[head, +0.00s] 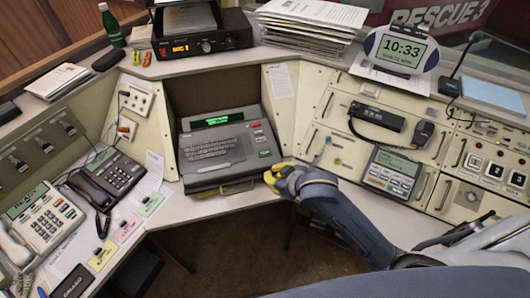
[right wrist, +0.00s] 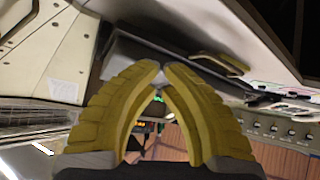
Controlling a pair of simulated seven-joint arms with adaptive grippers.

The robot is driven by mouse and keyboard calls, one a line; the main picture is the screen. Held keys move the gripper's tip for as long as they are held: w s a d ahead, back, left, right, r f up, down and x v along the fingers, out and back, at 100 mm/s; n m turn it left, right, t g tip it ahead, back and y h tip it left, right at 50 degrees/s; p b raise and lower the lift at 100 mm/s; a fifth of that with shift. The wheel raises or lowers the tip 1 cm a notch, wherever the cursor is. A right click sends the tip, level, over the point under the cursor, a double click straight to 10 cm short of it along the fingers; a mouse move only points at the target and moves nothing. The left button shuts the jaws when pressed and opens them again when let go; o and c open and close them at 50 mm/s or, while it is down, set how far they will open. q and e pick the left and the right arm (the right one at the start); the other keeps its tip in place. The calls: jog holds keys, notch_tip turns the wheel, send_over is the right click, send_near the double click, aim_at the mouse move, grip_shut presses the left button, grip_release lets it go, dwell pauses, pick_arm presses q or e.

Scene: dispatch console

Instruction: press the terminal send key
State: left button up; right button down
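The grey terminal (head: 215,148) sits in the recess at the middle of the console, with a lit green display (head: 216,120) above its keyboard (head: 212,147). A green key (head: 265,153) is at its right front corner, and a red key (head: 256,124) is farther back; their labels are too small to read. My right gripper (head: 272,178), with yellow fingers, is just in front of and right of the green key, seemingly apart from it. In the right wrist view its fingertips (right wrist: 161,72) come together with nothing held between them. My left gripper is not in view.
A beige panel with a handset (head: 377,116) and a grey keypad unit (head: 392,172) stands to the right. A black telephone (head: 107,178) is on the left desk. A black radio unit (head: 202,38) is on the shelf above. The strip in front of the terminal is mostly clear.

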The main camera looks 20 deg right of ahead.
jog(key=w+a+r+y, duration=0.1)
jog(key=w, duration=0.1)
jog(key=w+a+r, duration=0.1)
jog(key=w+r, duration=0.1)
jog(key=w+a+r+m+g+y, duration=0.1)
jog(key=r, duration=0.1)
jog(key=shift+w+a+y, duration=0.1)
jog(key=shift+w+y, duration=0.2)
jog(key=shift+w, duration=0.1)
jog(key=w+d+r+m+g, duration=0.2)
jog(key=w+r+m, duration=0.1)
jog(key=r, duration=0.3)
jog(key=shift+w+r+y, duration=0.3)
jog(key=shift+w, duration=0.25)
send_near(255, 149)
jog(key=shift+w+a+r+x, duration=0.1)
jog(key=shift+a+r+x, duration=0.05)
jog(key=shift+x, duration=0.7)
jog(key=shift+w+a+r+x, duration=0.1)
jog(key=shift+x, duration=0.7)
jog(key=shift+a+r+x, duration=0.15)
jog(key=shift+x, duration=0.7)
jog(key=shift+w+f, duration=0.1)
jog(key=shift+f, duration=0.7)
jog(key=shift+r, duration=0.15)
dwell(0.3)
jog(key=shift+r, duration=0.65)
